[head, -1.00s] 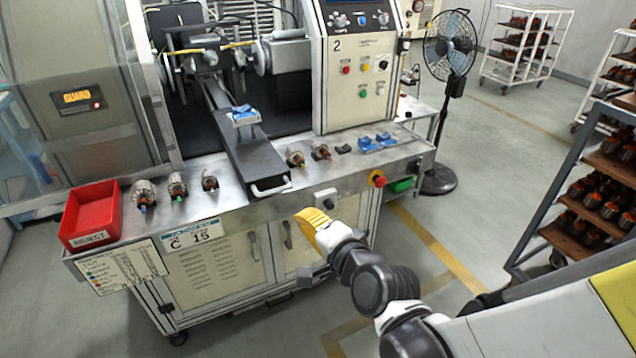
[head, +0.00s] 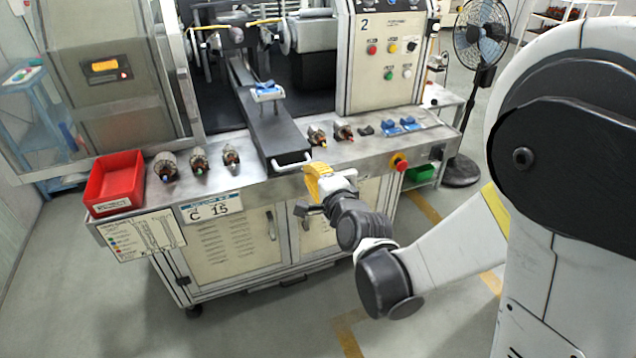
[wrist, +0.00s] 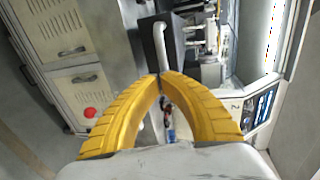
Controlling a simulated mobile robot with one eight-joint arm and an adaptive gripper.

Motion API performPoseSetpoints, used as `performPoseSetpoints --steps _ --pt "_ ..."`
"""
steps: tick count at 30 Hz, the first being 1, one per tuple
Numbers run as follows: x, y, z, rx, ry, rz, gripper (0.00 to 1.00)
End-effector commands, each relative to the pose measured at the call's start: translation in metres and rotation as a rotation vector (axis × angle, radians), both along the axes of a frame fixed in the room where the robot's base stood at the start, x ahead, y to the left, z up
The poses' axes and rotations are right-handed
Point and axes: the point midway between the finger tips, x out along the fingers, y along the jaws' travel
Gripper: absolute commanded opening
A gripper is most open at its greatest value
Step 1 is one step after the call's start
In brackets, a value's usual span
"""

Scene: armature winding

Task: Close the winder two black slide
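The winder two black slide (head: 265,125) sticks out from the machine over the front edge of the metal counter, with a white bar handle (head: 292,163) at its near end. A small blue-and-white holder (head: 266,91) sits on the slide. In the wrist view the slide's dark end (wrist: 148,45) and white handle (wrist: 160,42) lie just beyond my fingertips. My gripper (head: 312,178), with yellow ribbed fingers, is just in front of and slightly right of the handle. Its tips meet in the wrist view (wrist: 162,75), with nothing seen between them. I cannot tell whether they touch the handle.
A red bin (head: 115,182) and several armatures (head: 198,160) stand on the counter left of the slide. Two more armatures (head: 318,136) and blue parts (head: 400,125) lie to its right. A red knob (head: 399,162) sits on the front edge. A fan (head: 480,40) stands at right.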

Motion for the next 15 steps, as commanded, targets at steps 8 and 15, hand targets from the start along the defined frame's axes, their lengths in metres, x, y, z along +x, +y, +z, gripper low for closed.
performPoseSetpoints --steps 8,15 --pt "0.012 0.0036 -0.0025 -0.002 -0.001 0.0 0.0" --pt "0.0119 0.0036 -0.0023 -0.002 -0.001 0.0 0.0"
